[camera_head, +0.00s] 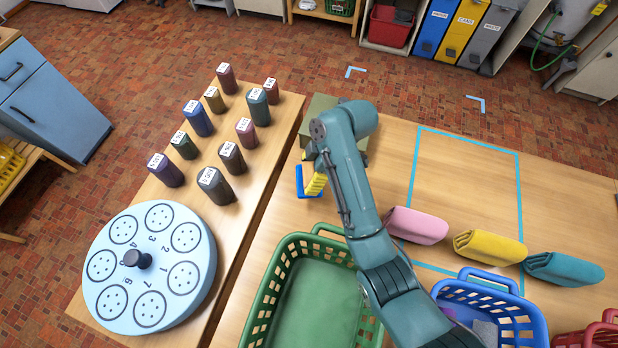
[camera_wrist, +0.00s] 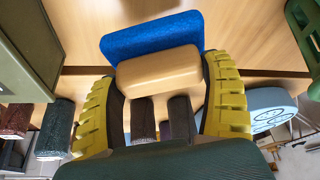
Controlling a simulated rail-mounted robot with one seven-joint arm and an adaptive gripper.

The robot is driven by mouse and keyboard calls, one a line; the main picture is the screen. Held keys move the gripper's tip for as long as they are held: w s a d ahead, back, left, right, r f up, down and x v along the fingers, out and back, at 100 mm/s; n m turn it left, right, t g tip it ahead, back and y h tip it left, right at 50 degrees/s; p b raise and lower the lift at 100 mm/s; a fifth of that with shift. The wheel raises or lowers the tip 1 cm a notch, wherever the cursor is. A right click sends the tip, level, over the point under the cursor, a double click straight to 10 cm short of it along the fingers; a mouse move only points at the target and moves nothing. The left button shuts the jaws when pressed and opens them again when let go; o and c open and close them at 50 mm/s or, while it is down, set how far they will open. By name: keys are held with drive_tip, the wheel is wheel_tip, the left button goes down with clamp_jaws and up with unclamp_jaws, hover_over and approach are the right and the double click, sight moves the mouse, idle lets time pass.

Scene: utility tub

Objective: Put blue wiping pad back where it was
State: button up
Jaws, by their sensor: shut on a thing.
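The blue wiping pad (camera_wrist: 150,33) has a tan block-like back (camera_wrist: 160,73). My gripper (camera_wrist: 165,100) is shut on that tan block, with a yellow finger on either side. In the head view my gripper (camera_head: 316,184) is near the left edge of the right-hand table, and a blue edge of the pad (camera_head: 300,182) shows beside it. My arm hides part of this area. I cannot tell whether the pad touches the table.
An olive box (camera_head: 318,118) stands just behind my gripper. A green basket (camera_head: 312,243) is in front. Folded pink (camera_head: 417,225), yellow (camera_head: 488,247) and teal (camera_head: 563,268) cloths lie right, by a blue tape outline (camera_head: 411,190). Several labelled bottles (camera_head: 197,119) stand across a gap.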

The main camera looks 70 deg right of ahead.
drive_tip(key=shift+w+f+b, duration=0.1)
drive_tip(key=shift+f+b, duration=0.25)
drive_tip(key=shift+f, duration=2.35)
drive_tip(key=shift+f, duration=0.1)
drive_tip(key=o, duration=1)
drive_tip(key=p+v, duration=0.4)
drive_tip(key=v, duration=0.8)
drive_tip(key=shift+p, duration=0.3)
